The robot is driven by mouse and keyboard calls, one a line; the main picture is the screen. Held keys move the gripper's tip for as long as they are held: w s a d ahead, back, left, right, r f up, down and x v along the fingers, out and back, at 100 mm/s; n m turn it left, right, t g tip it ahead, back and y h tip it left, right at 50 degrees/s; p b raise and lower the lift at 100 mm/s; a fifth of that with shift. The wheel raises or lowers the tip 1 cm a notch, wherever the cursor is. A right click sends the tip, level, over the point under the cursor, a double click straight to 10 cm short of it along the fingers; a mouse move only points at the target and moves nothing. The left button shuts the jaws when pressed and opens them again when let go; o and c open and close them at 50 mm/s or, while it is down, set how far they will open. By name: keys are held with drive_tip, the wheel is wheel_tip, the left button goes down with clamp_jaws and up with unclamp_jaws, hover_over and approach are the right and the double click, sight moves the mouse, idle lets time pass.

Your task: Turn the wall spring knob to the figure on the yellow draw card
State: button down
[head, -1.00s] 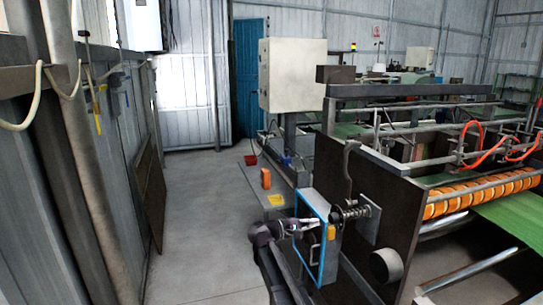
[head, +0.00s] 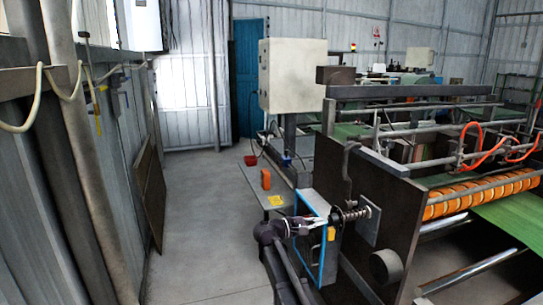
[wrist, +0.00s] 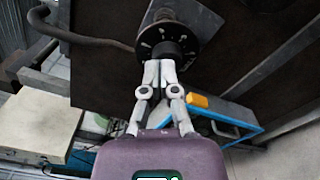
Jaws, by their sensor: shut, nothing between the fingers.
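The spring knob (head: 338,216) sits on the end of a coiled spring shaft (head: 355,212) on the dark machine side wall (head: 345,262). In the wrist view it is a dark round dial (wrist: 185,42) with white marks around its face; I cannot read its figures. My gripper (head: 325,221) is shut and empty. In the wrist view its fingertips (wrist: 160,66) are together right at the knob's front hub; I cannot tell whether they touch it. A flat yellow card (head: 275,200) lies on the grey bench; its figure is too small to read.
A curved bar (wrist: 80,30) is left of the dial in the wrist view. An orange object (head: 265,179) stands on the bench. The aisle floor (head: 200,235) is clear.

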sight(342, 222)
drive_tip(key=shift+x, duration=2.5)
drive_tip(key=shift+w+a+f, duration=0.1)
drive_tip(key=shift+w+f, duration=0.15)
drive_tip(key=shift+s+f+b, duration=0.35)
drive_tip(key=shift+f+b, duration=0.25)
drive_tip(key=shift+b, duration=0.3)
drive_tip(key=shift+s+d, duration=0.25)
drive_tip(key=shift+s, duration=0.1)
idle(0.3)
drive_tip(key=shift+r, duration=0.1)
drive_tip(key=shift+v, duration=3)
drive_tip(key=shift+w+a+r+p, duration=0.1)
drive_tip(key=shift+a+r+p, duration=0.45)
drive_tip(key=shift+p, duration=0.15)
